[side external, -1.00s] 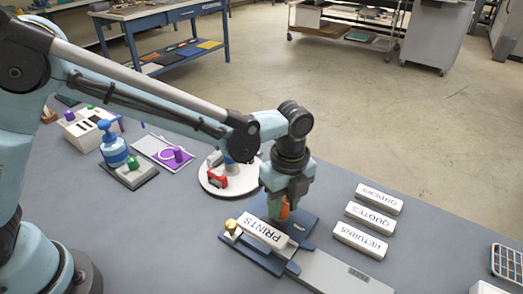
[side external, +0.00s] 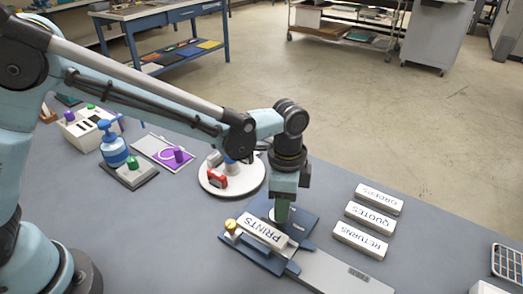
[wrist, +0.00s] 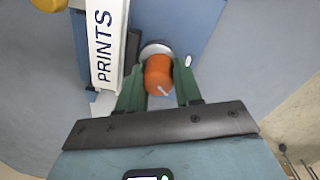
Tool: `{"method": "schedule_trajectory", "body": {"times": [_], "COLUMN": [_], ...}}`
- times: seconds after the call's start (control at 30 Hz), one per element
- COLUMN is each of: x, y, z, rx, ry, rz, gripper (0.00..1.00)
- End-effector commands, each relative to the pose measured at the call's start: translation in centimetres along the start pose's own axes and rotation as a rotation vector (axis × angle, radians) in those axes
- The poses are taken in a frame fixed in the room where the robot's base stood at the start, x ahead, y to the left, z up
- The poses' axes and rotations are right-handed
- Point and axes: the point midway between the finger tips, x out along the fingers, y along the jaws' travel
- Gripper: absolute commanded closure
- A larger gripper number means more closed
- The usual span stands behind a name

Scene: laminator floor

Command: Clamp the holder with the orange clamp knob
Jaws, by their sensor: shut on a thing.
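The orange clamp knob (wrist: 158,75) stands on a round silver base in the wrist view, with a small pale line on its top. My gripper (wrist: 158,82) has its green fingers on both sides of the knob and is shut on it. In the side view my gripper (side external: 281,217) points straight down and hides the knob. The white holder marked PRINTS (side external: 263,233) lies beside the gripper on a blue fixture (side external: 262,262). It also shows in the wrist view (wrist: 104,45), left of the knob.
A brass knob (side external: 232,226) is at the holder's left end. White blocks marked ORDERS (side external: 379,199), QUOTES (side external: 370,217) and RETURNS (side external: 360,241) lie to the right. A round white stand (side external: 231,183) with a red part is behind.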

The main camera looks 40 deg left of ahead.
Motion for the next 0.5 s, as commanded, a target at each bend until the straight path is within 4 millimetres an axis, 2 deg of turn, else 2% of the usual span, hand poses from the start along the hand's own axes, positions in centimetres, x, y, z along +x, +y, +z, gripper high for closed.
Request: {"method": "schedule_trajectory", "body": {"times": [0.5], "x": [-0.09], "y": [-0.02], "z": [0.12], "rx": [-0.459], "ry": [0.021], "rz": [0.001], "gripper": [0.96]}}
